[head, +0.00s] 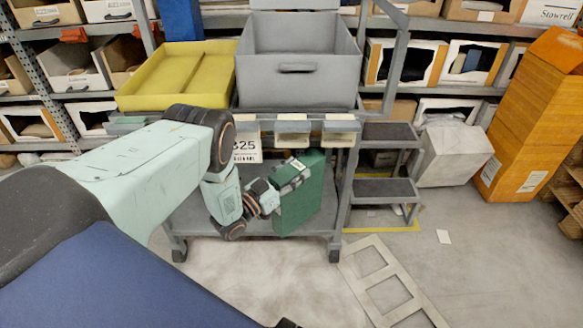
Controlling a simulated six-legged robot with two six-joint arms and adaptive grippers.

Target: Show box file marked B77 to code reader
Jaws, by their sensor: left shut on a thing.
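A green box file (303,200) stands nearly upright in front of the cart, over its lower shelf. My left gripper (292,177) is shut on its upper left part. I cannot tell whether its bottom rests on the shelf. No B77 mark can be read on the side facing me. I cannot pick out a code reader for certain. My right gripper is not in view.
The grey cart (250,226) carries a yellow tray (135,98) and a grey bin (298,80). A partly hidden label ending in 25 (247,149) hangs on its front. Grey steps (386,189) stand to the right. A pale frame (385,275) lies on the floor. Orange boxes (525,125) are stacked at right.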

